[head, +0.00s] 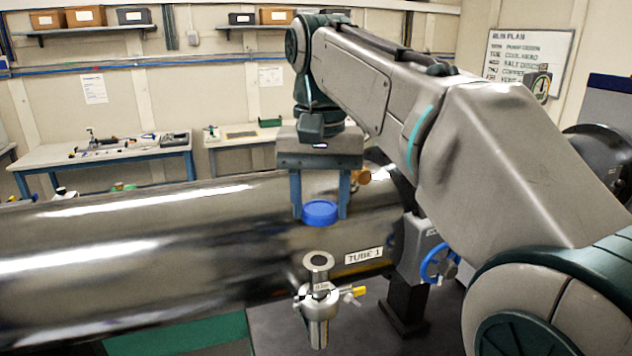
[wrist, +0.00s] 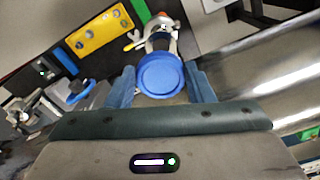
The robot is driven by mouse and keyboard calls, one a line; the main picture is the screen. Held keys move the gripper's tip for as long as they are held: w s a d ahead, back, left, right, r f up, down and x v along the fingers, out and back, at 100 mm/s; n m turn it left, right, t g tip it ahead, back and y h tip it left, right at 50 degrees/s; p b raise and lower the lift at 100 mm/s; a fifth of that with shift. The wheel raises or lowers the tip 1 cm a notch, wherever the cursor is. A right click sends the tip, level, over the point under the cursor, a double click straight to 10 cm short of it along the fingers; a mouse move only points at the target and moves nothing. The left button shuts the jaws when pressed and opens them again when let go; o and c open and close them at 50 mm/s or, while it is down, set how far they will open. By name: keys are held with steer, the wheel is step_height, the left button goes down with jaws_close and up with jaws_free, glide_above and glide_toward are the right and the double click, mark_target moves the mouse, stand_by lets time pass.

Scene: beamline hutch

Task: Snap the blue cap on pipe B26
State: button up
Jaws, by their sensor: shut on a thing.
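My gripper (head: 320,205) points down with its two blue fingers shut on the round blue cap (head: 320,213). The cap also shows between the fingers in the wrist view (wrist: 161,75). In the head view a short upright steel pipe with an open flanged top (head: 318,262) stands in front of the large tube, below the cap. The cap is apart from it and higher in the picture. In the wrist view the pipe fitting (wrist: 160,35) is partly hidden behind the cap. I can read no B26 label on it.
The large polished tube (head: 130,235) labelled TUBE 1 runs across the view behind the pipe. A yellow-handled clamp (head: 354,292) sticks out of the pipe's right side. A valve with a blue handwheel (head: 438,262) is to the right. Workbenches (head: 105,150) stand at the back.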

mark_target(319, 263)
steer(key=shift+w+f, duration=0.1)
steer(key=shift+w, duration=0.05)
steer(key=shift+s+a+f, duration=0.1)
steer(key=shift+s+f, duration=0.2)
steer(key=shift+f, duration=0.6)
step_height(319, 263, down, 3)
steer(key=shift+w+r, duration=0.1)
steer(key=shift+r, duration=0.1)
step_height(319, 263, down, 2)
steer(key=b, duration=0.2)
steer(key=shift+b, duration=0.3)
steer(key=shift+f, duration=0.1)
steer(key=shift+f+b, duration=0.35)
steer(key=shift+f, duration=0.2)
stand_by(0.4)
steer(key=o, duration=1)
